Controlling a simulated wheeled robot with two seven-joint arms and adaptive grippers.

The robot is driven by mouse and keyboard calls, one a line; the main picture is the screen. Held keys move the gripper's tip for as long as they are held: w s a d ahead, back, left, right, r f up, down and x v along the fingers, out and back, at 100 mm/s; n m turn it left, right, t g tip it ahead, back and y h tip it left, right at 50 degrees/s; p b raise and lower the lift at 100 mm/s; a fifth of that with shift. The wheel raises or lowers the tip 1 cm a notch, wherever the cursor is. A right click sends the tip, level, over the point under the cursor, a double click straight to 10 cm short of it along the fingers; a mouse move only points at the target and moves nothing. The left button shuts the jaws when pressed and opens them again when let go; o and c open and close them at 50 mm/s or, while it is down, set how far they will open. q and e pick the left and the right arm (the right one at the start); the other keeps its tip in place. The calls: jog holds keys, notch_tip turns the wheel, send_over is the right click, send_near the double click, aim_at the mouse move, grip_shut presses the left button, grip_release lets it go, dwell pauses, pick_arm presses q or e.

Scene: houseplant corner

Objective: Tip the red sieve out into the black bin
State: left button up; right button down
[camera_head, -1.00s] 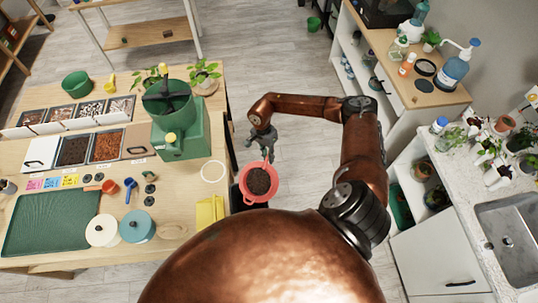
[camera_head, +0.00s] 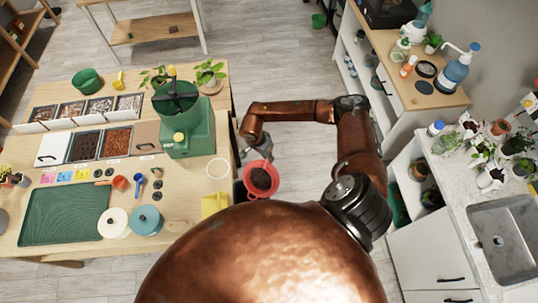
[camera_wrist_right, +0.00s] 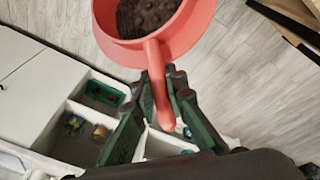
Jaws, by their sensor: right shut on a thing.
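My right gripper (camera_head: 264,153) is shut on the handle of the red sieve (camera_head: 262,193). The sieve holds dark, lumpy material and is raised off the floor just right of the table. In the right wrist view the green-black fingers (camera_wrist_right: 160,85) close on both sides of the handle, and the red bowl (camera_wrist_right: 172,42) shows beyond them with dark lumps in it. The black bin (camera_head: 239,190) shows only as a dark edge left of the sieve; the sieve and my body hide most of it. My left gripper is not in view.
The worktable (camera_head: 180,235) at the left carries a green machine (camera_head: 190,135), a yellow container (camera_head: 213,205) and a green tray (camera_head: 62,215). White shelves and a sink counter (camera_head: 455,185) stand at the right. Open floor lies beyond my right arm.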

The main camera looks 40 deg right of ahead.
jog(key=shift+a+r+p, duration=0.2)
jog(key=shift+r+p, duration=0.1)
jog(key=shift+r, duration=0.05)
jog(key=shift+s+a+r+t+h+p, duration=0.25)
jog(key=shift+a+h, duration=0.15)
jog(key=shift+a, duration=0.1)
jog(key=shift+s+a+r+t+h+p, duration=0.15)
jog(key=shift+a+h+p, duration=0.1)
jog(key=shift+a+h, duration=0.2)
jog(key=shift+s+a+r+t+h+p, duration=0.1)
jog(key=shift+s+a+r+t+h, duration=0.1)
jog(key=shift+a+h, duration=0.2)
jog(key=shift+s+a+r+t+h+p, duration=0.15)
jog(key=shift+a+r+h, duration=0.15)
jog(key=shift+a, duration=0.25)
jog(key=shift+s+a+r+t+h+p, duration=0.1)
jog(key=shift+s+a+r+h, duration=0.1)
jog(key=shift+a+h, duration=0.2)
jog(key=s+a+m+t+h+p, duration=0.1)
jog(key=s+a+t+h, duration=0.1)
jog(key=a+h, duration=0.3)
jog(key=shift+s+a+r+p, duration=0.35)
jog(key=shift+s+a, duration=0.3)
jog(key=shift+a, duration=1)
jog(key=shift+h, duration=0.25)
